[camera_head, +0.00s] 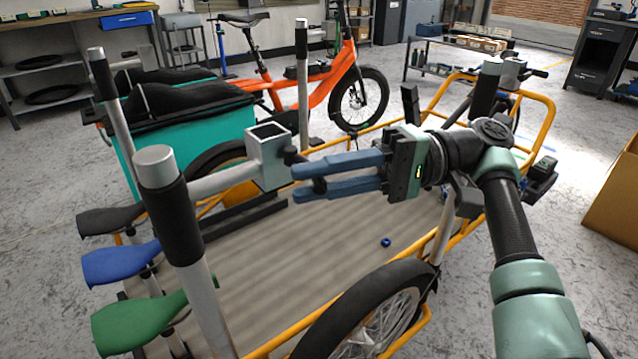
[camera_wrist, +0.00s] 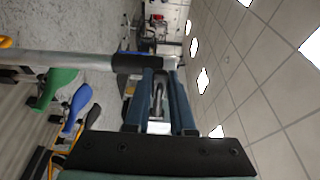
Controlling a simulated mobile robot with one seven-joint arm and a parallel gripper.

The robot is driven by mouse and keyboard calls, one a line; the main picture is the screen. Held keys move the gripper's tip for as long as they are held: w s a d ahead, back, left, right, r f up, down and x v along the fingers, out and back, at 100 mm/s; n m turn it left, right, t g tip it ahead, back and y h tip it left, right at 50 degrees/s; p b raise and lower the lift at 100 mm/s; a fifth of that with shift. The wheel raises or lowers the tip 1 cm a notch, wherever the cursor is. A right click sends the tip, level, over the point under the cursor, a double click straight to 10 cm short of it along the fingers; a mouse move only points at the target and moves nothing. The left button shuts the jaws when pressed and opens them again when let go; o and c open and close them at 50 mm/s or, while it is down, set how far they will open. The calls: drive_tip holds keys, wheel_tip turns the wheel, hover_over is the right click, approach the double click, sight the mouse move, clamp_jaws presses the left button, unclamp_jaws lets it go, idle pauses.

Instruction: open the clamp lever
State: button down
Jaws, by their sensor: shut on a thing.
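A silver post (camera_head: 207,290) with a black sleeve carries a side bar that ends in a hollow square metal clamp head (camera_head: 268,158). A dark clamp lever (camera_head: 320,185) at the head lies mostly hidden between my gripper's blue fingers; only a small dark part shows. My gripper (camera_head: 295,182) comes from the right, its fingertips just beside the clamp head, shut on the lever. In the wrist view the lever (camera_wrist: 158,96) shows as a narrow grey-black piece between the two fingers, with the post's black sleeve (camera_wrist: 134,64) past the fingertips.
Black, blue (camera_head: 120,263) and green (camera_head: 150,318) saddles stand at lower left. Below the gripper is a yellow-framed cargo bike with a flat wooden bed (camera_head: 330,240) and a small blue knob on it. A teal box (camera_head: 180,125) and an orange bike (camera_head: 322,88) stand behind.

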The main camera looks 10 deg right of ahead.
drive_tip(key=c, duration=0.8)
unclamp_jaws()
drive_tip(key=shift+o, duration=0.2)
